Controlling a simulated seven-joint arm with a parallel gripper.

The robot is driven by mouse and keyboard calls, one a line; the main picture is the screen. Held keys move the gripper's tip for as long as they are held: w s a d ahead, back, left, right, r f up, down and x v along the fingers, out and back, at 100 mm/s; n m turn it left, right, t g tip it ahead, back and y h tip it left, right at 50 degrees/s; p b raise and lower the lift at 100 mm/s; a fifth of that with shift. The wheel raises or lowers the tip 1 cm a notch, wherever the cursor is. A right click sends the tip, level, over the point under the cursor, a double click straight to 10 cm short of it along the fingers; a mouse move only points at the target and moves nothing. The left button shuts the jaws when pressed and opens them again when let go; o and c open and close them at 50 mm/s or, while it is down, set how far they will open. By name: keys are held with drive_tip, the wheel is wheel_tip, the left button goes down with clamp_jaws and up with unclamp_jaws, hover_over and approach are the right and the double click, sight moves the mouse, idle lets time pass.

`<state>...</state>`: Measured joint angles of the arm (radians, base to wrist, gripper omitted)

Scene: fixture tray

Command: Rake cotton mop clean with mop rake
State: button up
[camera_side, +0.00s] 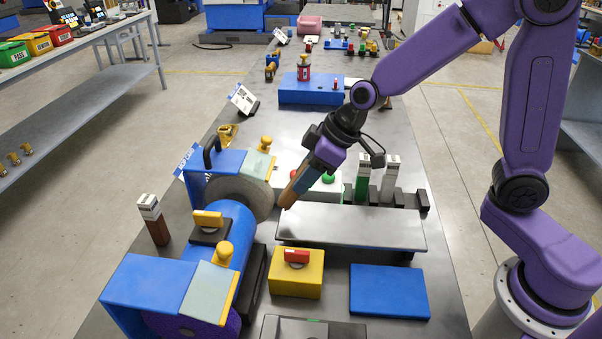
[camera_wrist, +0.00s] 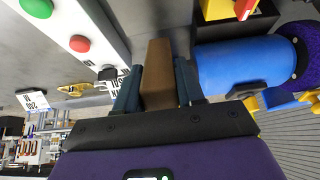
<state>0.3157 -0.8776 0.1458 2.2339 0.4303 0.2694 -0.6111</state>
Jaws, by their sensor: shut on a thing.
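The cotton mop is the pale grey-beige wheel (camera_side: 240,197) at the far end of the blue grinder motor (camera_side: 232,232) in the side view. My gripper (camera_side: 310,178) is shut on the brown mop rake (camera_side: 293,192), which points down and left. The rake's tip is just right of the mop's rim; I cannot tell whether they touch. In the wrist view the rake (camera_wrist: 158,72) sits between my teal fingers (camera_wrist: 158,92). The motor (camera_wrist: 235,65) is to its right there. I cannot make out the mop in the wrist view.
A grey plate (camera_side: 350,228) lies under the rake's right side. A yellow switch box (camera_side: 296,280) and a blue plate (camera_side: 389,291) are nearer. A purple wheel (camera_side: 205,325) is at the motor's near end. A white button box (camera_side: 325,190) stands behind the rake.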

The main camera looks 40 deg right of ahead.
drive_tip(key=shift+s+d, duration=0.8)
drive_tip(key=shift+s, duration=0.05)
drive_tip(key=shift+s+d, duration=1.4)
drive_tip(key=shift+d, duration=0.05)
drive_tip(key=shift+r, duration=0.1)
wheel_tip(320, 180, up, 8)
idle(1.1)
